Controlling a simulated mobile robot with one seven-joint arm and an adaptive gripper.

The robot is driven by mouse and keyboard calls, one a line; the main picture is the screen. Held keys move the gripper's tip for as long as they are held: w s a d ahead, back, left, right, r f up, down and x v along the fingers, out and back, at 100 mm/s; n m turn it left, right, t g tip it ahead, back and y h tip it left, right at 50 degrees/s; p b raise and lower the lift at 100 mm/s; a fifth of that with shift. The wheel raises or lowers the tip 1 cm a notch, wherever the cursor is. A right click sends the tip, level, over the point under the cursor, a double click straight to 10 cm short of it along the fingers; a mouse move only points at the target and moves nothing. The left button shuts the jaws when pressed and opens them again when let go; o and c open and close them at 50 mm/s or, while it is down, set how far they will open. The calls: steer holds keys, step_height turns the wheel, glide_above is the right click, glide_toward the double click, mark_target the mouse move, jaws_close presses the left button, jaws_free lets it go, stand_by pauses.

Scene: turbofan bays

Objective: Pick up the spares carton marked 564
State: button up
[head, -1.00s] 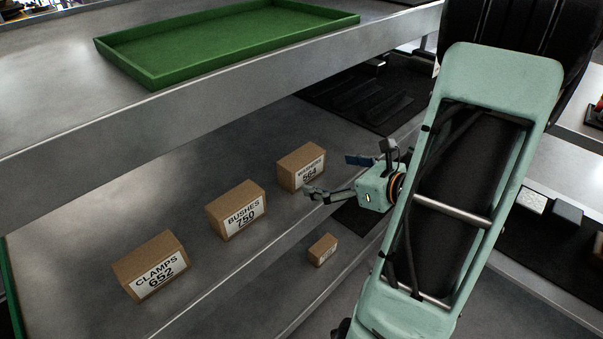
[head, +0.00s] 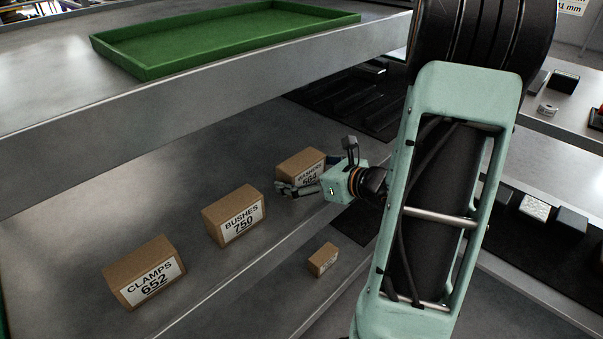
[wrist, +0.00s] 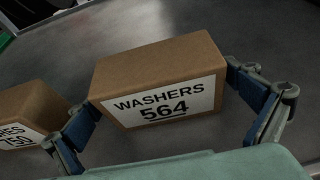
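The spares carton marked WASHERS 564 (head: 301,165) is a brown box with a white label on the middle shelf, at the right end of a row of cartons. It fills the centre of the wrist view (wrist: 158,75), label toward me. My gripper (head: 300,187) is at the carton's front in the head view and partly covers its label. In the wrist view my gripper (wrist: 168,105) is open, with one blue-padded finger near each side of the carton. I cannot tell whether either finger touches it.
The BUSHES 750 carton (head: 234,216) stands left of it, close to my left finger in the wrist view (wrist: 28,115). The CLAMPS 652 carton (head: 146,272) is further left. A small carton (head: 323,259) sits lower down. A shelf with a green tray (head: 215,42) is above.

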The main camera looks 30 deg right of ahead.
steer(key=c, duration=1.3)
steer(key=shift+c, duration=0.2)
